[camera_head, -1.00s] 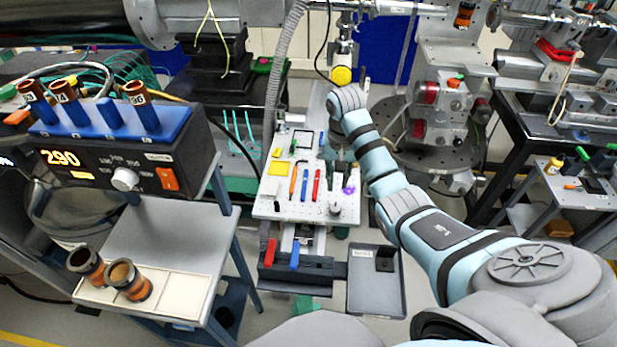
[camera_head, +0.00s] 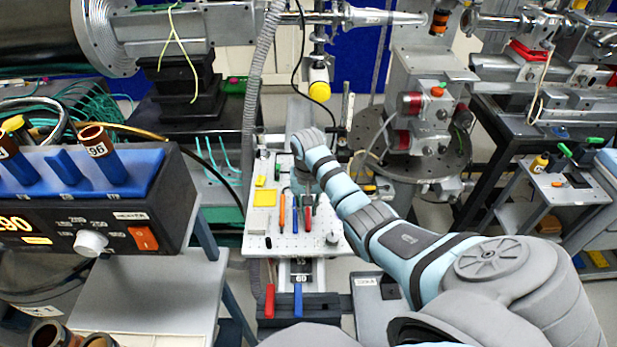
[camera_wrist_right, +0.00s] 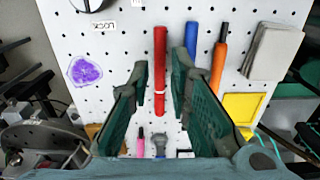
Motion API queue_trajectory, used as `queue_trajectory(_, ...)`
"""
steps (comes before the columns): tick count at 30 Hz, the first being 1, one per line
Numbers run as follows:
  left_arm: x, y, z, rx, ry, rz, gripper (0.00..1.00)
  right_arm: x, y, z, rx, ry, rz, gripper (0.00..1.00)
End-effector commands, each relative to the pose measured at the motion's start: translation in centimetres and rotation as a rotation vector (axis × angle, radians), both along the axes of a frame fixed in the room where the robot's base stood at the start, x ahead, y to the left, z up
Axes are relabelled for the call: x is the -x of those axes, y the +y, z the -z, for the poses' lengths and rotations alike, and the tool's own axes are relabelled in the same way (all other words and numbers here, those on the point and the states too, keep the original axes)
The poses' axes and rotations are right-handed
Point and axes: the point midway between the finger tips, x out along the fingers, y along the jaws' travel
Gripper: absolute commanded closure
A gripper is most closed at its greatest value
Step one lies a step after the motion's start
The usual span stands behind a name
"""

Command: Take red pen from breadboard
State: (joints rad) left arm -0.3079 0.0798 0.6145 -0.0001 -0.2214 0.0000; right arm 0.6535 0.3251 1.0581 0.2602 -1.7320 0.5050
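The red pen (camera_head: 307,214) lies on the white perforated breadboard (camera_head: 259,242), beside a blue pen (camera_head: 295,219) and an orange pen (camera_head: 282,213). My right gripper (camera_head: 303,188) is over the far ends of the pens and partly covers them. In the right wrist view, my right gripper (camera_wrist_right: 162,75) is open. The red pen (camera_wrist_right: 160,62) shows in the gap between its fingers, with space on both sides; I cannot tell the height left. The blue pen (camera_wrist_right: 191,42) and orange pen (camera_wrist_right: 218,68) are just right of the fingers. My left gripper is not in view.
In the wrist view, a purple patch (camera_wrist_right: 86,72), a grey block (camera_wrist_right: 272,52) and a yellow square (camera_wrist_right: 241,108) are around the pens. The control box (camera_head: 120,222) stands at left.

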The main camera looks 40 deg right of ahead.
Motion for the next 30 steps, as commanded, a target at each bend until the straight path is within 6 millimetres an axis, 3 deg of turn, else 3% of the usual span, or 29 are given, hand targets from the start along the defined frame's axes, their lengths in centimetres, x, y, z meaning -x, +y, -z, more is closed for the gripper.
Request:
queue_trajectory(3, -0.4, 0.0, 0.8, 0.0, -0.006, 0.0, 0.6, 0.2, -0.2, 2.7, 0.0, 0.004, 0.001, 0.82)
queue_trajectory(7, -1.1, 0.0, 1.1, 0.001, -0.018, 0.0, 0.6, 0.2, -0.2, 4.1, 0.002, 0.001, 0.003, 0.82)
queue_trajectory(12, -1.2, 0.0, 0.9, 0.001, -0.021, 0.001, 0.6, 0.2, -0.2, 4.0, 0.001, 0.001, 0.003, 0.82)
queue_trajectory(16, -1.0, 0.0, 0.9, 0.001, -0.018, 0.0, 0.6, 0.2, -0.2, 4.0, 0.001, 0.001, 0.003, 1.0)
queue_trajectory(30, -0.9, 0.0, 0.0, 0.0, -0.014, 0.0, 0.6, 0.2, -0.2, 3.1, 0.001, 0.001, 0.003, 1.0)
